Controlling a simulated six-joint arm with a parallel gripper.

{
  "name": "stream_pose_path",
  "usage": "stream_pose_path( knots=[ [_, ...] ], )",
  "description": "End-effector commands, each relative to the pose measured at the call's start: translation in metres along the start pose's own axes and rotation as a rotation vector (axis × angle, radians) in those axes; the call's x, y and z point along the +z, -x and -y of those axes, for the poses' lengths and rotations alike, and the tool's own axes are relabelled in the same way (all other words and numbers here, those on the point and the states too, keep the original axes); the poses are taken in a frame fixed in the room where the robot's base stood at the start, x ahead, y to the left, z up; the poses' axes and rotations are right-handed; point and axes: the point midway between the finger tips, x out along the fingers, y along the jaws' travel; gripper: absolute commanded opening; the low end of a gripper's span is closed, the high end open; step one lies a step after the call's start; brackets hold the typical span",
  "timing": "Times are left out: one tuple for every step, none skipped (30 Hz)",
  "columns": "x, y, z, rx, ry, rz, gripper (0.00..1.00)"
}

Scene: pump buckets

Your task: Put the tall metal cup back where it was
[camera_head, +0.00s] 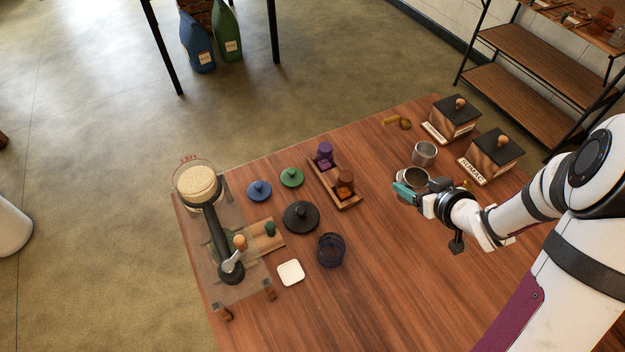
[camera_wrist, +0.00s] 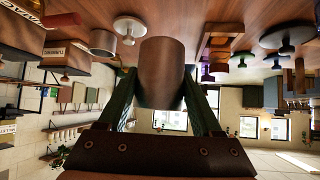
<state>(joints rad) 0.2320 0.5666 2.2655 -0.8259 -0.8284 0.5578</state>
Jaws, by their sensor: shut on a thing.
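My gripper (camera_head: 408,190) is shut on a metal cup (camera_head: 416,176) at the right part of the table. The held cup fills the middle of the wrist view (camera_wrist: 163,75), between the two fingers. I cannot tell whether its base touches the table. A second metal cup (camera_head: 424,152) stands just behind it in the head view, and also shows in the wrist view (camera_wrist: 103,43). My gripper hides part of the held cup in the head view.
Two lidded boxes, one labelled sumac (camera_head: 487,158) and another (camera_head: 450,120), stand behind and right of the cups. A wooden tray (camera_head: 345,203) with jars, a black lid (camera_head: 301,216) and a dark glass (camera_head: 330,250) are left.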

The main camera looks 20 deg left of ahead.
Motion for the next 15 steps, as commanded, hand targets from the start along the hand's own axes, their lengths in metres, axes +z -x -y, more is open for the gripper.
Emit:
stream_pose_path(
  knots=[
    [0.002,0.009,-0.008,0.007,-0.004,-0.003,0.09],
    [0.003,0.015,-0.014,0.01,-0.004,-0.005,0.09],
    [0.007,0.026,-0.022,0.014,-0.006,-0.007,0.09],
    [0.01,0.035,-0.028,0.016,-0.006,-0.007,0.09],
    [0.013,0.044,-0.033,0.018,-0.007,-0.006,0.09],
    [0.018,0.057,-0.04,0.02,-0.008,-0.004,0.09],
    [0.021,0.066,-0.044,0.021,-0.006,-0.002,0.09],
    [0.025,0.074,-0.047,0.022,-0.008,0.002,0.09],
    [0.03,0.084,-0.051,0.023,-0.01,0.006,0.09],
    [0.033,0.089,-0.053,0.022,-0.01,0.01,0.09],
    [0.035,0.092,-0.053,0.02,-0.01,0.013,0.09],
    [0.037,0.09,-0.051,0.016,-0.01,0.015,0.09],
    [0.038,0.086,-0.048,0.013,-0.011,0.016,0.09],
    [0.038,0.079,-0.043,0.011,-0.01,0.018,0.09],
    [0.037,0.065,-0.036,0.008,-0.01,0.019,0.09]
  ],
)
